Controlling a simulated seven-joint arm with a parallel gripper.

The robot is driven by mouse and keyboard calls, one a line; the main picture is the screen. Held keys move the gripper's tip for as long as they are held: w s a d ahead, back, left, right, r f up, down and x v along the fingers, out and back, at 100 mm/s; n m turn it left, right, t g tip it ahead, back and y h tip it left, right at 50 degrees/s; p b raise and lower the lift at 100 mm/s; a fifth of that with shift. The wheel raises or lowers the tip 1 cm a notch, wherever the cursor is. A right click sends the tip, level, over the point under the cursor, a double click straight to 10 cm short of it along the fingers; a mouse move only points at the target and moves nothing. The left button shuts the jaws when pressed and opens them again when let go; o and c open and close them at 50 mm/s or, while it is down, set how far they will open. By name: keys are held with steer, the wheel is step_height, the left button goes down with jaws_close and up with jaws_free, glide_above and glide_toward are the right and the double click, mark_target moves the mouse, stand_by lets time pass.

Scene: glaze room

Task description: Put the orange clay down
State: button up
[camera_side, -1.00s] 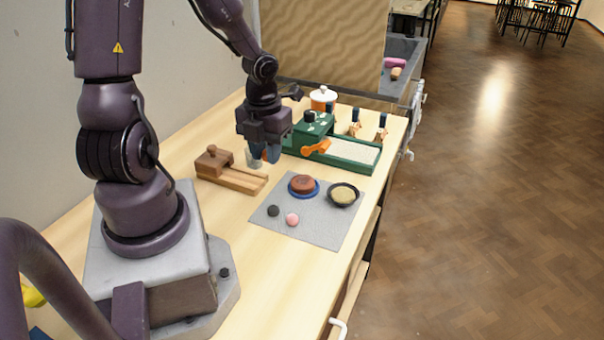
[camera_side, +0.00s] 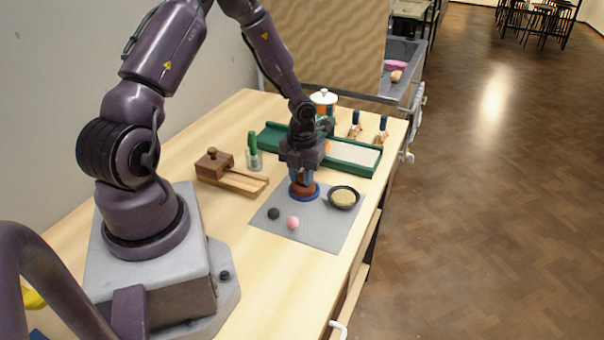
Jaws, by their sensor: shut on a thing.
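My gripper (camera_side: 302,181) points straight down over the small blue dish (camera_side: 303,198) on the grey mat. It is shut on the orange clay, which is largely hidden between the blue-grey fingers. A reddish-brown round slab (camera_side: 312,188) sits on the blue dish, partly covered by the fingertips. I cannot tell whether the held clay touches the slab.
On the grey mat (camera_side: 318,232) lie a black ball (camera_side: 274,213), a pink ball (camera_side: 292,222) and a dark bowl (camera_side: 343,197) with pale contents.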

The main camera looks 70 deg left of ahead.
mark_target(302, 175)
steer(key=shift+f, duration=0.15)
steer(key=o, duration=0.9)
steer(key=s+d+r+n+y, duration=0.1)
steer(key=d+r+n, duration=0.25)
steer(key=r, duration=0.65)
steer(key=d+r+n+y, duration=0.15)
steer(key=r+n, duration=0.25)
steer(key=r, duration=0.7)
steer(key=s+d+r+n+t+h, duration=0.1)
steer(key=s+d+r+n+t, duration=0.1)
steer(key=s+d+r+n, duration=0.3)
steer(key=s+d+r+n+t+h, duration=0.1)
steer(key=s+d+r+n+t, duration=0.2)
steer(key=n, duration=1.1)
steer(key=s+d+r, duration=0.3)
steer(key=d, duration=0.2)
steer(key=shift+d+t, duration=0.3)
steer(key=shift+d, duration=0.05)
